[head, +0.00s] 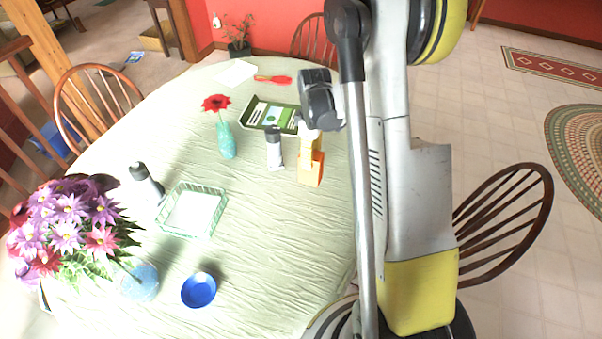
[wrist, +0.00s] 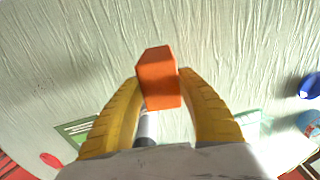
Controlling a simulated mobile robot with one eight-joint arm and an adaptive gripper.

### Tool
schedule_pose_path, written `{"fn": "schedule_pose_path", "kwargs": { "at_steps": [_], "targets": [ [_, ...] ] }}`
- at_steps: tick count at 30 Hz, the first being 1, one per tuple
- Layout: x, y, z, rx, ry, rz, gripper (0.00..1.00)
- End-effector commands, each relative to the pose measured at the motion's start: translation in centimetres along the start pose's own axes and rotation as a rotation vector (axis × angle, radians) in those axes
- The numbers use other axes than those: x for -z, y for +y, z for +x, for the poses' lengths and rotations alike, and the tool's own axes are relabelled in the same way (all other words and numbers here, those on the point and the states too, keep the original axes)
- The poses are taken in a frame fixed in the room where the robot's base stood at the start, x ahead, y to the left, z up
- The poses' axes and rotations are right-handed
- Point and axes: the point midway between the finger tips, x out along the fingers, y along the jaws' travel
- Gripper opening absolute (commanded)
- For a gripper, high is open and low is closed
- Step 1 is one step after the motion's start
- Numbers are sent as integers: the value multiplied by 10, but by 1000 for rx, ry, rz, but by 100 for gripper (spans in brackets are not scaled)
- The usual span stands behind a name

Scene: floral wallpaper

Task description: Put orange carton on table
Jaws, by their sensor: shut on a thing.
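The orange carton (wrist: 159,80) is between the two yellow fingers of my gripper (wrist: 158,84) in the wrist view, and the gripper is shut on it. In the head view the orange carton (head: 317,170) is upright beneath my gripper (head: 311,143), over the right part of the table. The table (head: 270,230) is round with a pale, wrinkled green cloth. I cannot tell whether the carton's base touches the cloth. My arm hides the table's right edge.
A grey-and-white bottle (head: 275,150) stands close left of the carton. A dark green tray (head: 268,117), a teal vase (head: 226,140), a glass tray (head: 192,210), a dark-topped bottle (head: 146,182) and a blue bowl (head: 199,290) are also on the table. Cloth in front of the carton is clear.

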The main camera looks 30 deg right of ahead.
Motion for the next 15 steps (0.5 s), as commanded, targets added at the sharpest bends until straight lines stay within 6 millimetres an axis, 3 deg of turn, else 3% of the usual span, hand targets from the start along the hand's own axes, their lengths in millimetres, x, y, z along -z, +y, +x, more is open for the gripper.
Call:
{"fn": "schedule_pose_path", "kwargs": {
  "at_steps": [6,10,15],
  "targets": [
    [17,-19,16,0,0,0,2],
    [18,-20,25,0,0,1,2],
    [18,-20,52,0,0,1,2]
  ]
}}
